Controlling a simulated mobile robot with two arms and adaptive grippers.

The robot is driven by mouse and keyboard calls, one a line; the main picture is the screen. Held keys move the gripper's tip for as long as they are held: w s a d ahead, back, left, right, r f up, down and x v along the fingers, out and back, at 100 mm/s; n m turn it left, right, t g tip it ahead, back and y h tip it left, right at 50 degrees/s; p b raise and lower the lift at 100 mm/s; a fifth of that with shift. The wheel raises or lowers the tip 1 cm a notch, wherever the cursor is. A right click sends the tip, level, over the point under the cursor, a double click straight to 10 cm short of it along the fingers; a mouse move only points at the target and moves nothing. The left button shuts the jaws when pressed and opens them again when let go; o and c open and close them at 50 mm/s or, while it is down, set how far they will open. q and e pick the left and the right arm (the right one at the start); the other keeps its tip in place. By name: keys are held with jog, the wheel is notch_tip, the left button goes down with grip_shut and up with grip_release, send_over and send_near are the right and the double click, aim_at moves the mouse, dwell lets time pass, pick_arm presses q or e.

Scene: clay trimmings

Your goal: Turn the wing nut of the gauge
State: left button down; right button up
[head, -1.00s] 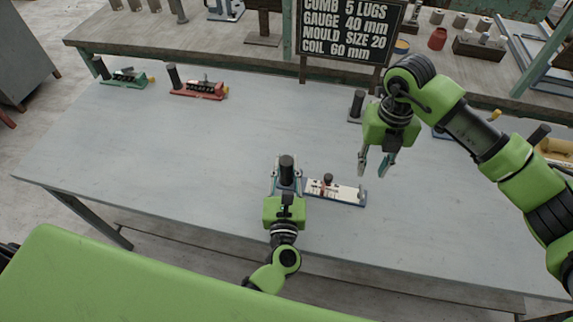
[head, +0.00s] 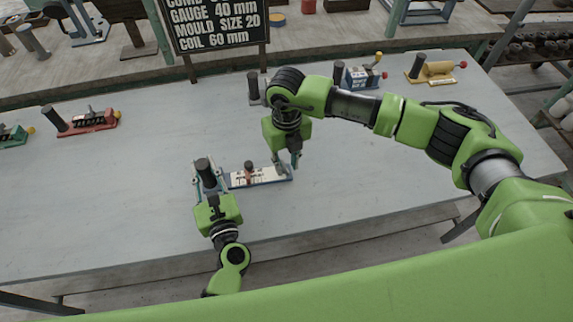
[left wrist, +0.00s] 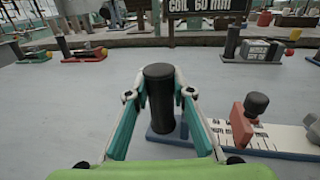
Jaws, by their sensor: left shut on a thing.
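The gauge (head: 240,180) is a white scale strip on a blue base, lying flat on the table. It also shows in the left wrist view (left wrist: 284,137), cut off at the right. A red slider (left wrist: 241,127) with a dark knob (left wrist: 256,104) sits across the scale. No wing-shaped nut can be made out. My left gripper (head: 206,176) is shut on the upright black post (left wrist: 160,100) at the gauge's left end. My right gripper (head: 286,164) points down at the gauge's right end; its fingers partly cover that end, and contact cannot be told.
A red tool (head: 92,121) stands at the left. A blue-and-white block tool (head: 362,77) and a yellow roller tool (head: 436,71) stand at the back right. A dark sign (head: 215,22) with text stands behind. The table front is clear.

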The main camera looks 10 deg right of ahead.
jog(key=shift+f, duration=0.75)
grip_shut()
